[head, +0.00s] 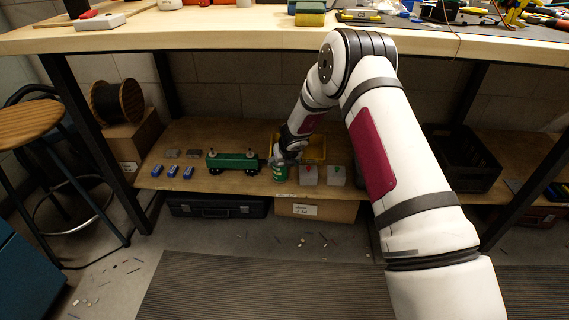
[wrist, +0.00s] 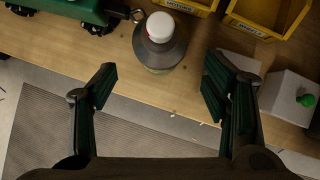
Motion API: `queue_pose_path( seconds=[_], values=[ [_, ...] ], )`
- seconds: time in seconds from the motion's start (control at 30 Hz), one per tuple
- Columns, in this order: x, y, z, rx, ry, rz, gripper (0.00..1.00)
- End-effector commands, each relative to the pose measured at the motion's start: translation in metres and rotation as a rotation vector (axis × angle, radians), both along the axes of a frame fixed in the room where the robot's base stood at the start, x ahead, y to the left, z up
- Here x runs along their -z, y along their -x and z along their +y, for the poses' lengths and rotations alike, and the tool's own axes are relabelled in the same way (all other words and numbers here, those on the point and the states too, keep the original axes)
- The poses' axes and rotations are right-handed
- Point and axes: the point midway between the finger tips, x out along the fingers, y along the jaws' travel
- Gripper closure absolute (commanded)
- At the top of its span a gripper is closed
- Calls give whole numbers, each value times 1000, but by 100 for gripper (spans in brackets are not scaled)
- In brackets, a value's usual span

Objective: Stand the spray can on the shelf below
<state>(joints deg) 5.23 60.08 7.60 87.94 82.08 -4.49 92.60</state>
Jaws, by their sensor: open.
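The spray can (head: 280,173) is green and stands upright near the front edge of the lower shelf (head: 233,186). In the wrist view the spray can (wrist: 160,48) shows a white cap and a grey-green body, seen from above. My gripper (head: 283,158) is down at the shelf, close to the can, and hides part of it in the head view. In the wrist view my gripper (wrist: 160,84) is open and empty. The can is beyond the fingertips, with nothing between the fingers.
A green wheeled cart (head: 232,161) stands left of the can. Grey blocks (head: 309,175) stand to the right and yellow bins (head: 312,150) behind. A black crate (head: 462,160) is farther right. The workbench top (head: 215,37) overhangs the shelf.

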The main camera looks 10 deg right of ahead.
Motion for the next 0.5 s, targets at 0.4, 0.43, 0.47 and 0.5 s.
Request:
queue_pose_path(
  seconds=[0.4, 0.43, 0.47, 0.5],
  values=[
    [-31, 20, -1, 1, 1, 0, 31],
    [-31, 20, -1, 1, 1, 0, 31],
    [-31, 20, -1, 1, 1, 0, 31],
    [-31, 20, -1, 1, 1, 0, 31]
  ],
)
